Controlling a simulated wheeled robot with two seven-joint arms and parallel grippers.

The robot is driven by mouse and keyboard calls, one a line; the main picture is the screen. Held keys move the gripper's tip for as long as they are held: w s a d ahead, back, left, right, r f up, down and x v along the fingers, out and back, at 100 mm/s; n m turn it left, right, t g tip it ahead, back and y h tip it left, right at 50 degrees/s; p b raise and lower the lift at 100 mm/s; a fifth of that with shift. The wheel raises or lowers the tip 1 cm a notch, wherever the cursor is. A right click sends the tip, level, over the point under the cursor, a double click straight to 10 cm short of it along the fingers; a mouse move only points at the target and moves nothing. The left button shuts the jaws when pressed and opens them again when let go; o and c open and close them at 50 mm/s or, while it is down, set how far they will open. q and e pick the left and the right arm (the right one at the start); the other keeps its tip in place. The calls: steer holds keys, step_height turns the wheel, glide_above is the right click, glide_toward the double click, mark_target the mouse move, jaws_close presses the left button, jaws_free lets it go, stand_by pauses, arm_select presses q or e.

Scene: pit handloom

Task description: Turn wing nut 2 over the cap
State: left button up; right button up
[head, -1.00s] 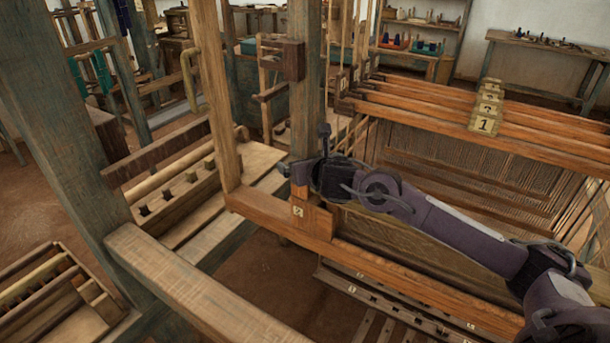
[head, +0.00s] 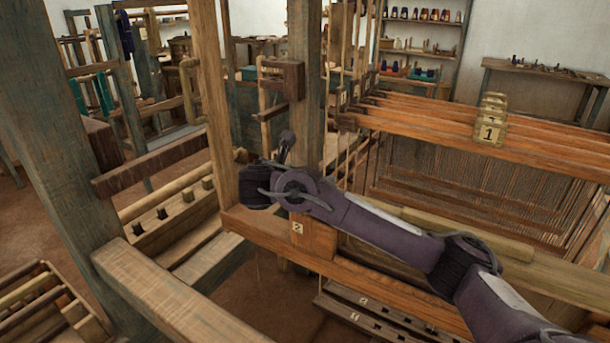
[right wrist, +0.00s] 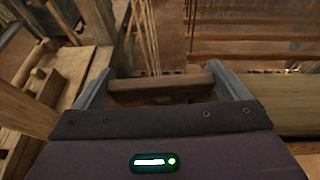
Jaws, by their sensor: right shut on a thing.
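The right gripper (right wrist: 160,72) is shut on a dark brown wooden bar (right wrist: 160,90), which lies crosswise between its two fingers in the right wrist view. It may be wing nut 2, but no number shows on it. In the head view my right arm reaches in from the right, and its dark wrist is at the left end of the loom's wooden beam, above the pale tag marked 2 (head: 297,228). The fingers, the bar and any cap are hidden behind the wrist there. My left gripper is not in view.
An upright post (head: 215,100) stands close beside the wrist, and a thicker blue-grey post (head: 303,80) is just behind. Shafts with numbered tags (head: 489,132) lie to the right. A long front beam (head: 180,290) crosses the lower left.

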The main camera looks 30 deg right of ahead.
steer(key=shift+m+g, duration=0.5)
steer(key=shift+m, duration=0.1)
steer(key=o, duration=0.6)
steer(key=shift+h, duration=0.3)
steer(key=shift+a, duration=0.15)
steer(key=shift+s+a+r, duration=0.15)
steer(key=shift+a, duration=0.1)
steer(key=p+v, duration=0.6)
steer(key=v, duration=0.1)
steer(key=shift+r, duration=0.1)
